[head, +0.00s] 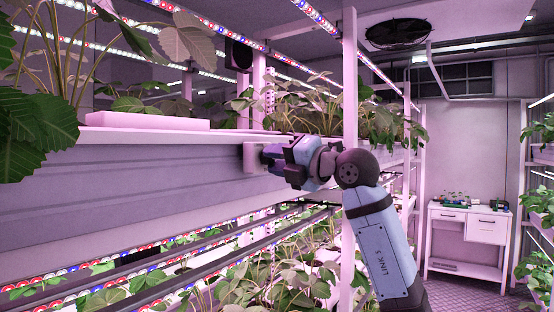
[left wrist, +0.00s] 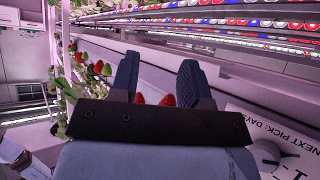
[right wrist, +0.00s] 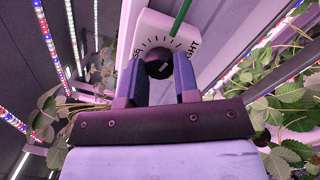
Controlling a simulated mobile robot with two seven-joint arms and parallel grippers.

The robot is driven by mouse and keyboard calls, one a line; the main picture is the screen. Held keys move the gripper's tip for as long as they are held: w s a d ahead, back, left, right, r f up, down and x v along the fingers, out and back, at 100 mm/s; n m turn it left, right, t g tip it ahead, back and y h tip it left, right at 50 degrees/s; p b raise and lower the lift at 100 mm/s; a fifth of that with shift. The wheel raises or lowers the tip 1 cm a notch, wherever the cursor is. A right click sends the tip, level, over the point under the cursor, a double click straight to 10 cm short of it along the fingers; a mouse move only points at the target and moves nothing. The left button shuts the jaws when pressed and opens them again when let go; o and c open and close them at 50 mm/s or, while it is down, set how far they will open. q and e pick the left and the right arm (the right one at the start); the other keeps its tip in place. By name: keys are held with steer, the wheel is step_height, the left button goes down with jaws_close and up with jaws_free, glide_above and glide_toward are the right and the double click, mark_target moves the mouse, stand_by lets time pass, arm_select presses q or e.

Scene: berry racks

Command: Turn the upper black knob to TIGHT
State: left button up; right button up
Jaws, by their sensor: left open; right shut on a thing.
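A black round knob (right wrist: 158,62) sits on a white dial plate (right wrist: 152,22) in the right wrist view. Tick marks fan around it, and letters ending in "GHT" show at the plate's right edge; the lettering at left is partly hidden. My right gripper (right wrist: 160,76) has one finger on each side of the knob and is shut on it. In the head view my right gripper (head: 268,155) reaches the plate (head: 251,157) on the rack's side; the knob is hidden there. Which way the knob points is unclear. My left gripper (left wrist: 157,75) is open and shows only in the left wrist view.
A thin green strip (right wrist: 181,17) crosses the plate's top. A long shelf gutter (head: 130,180) and leafy plants (head: 300,105) surround the right arm. Red strawberries (left wrist: 167,100) show beyond the left fingers, with a "NEXT PICK: DAYS" board (left wrist: 285,135) at right.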

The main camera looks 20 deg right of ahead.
steer(key=shift+r, duration=0.15)
steer(key=o, duration=0.9)
steer(key=b+v, duration=0.3)
steer(key=v, duration=1.1)
steer(key=shift+w, duration=0.1)
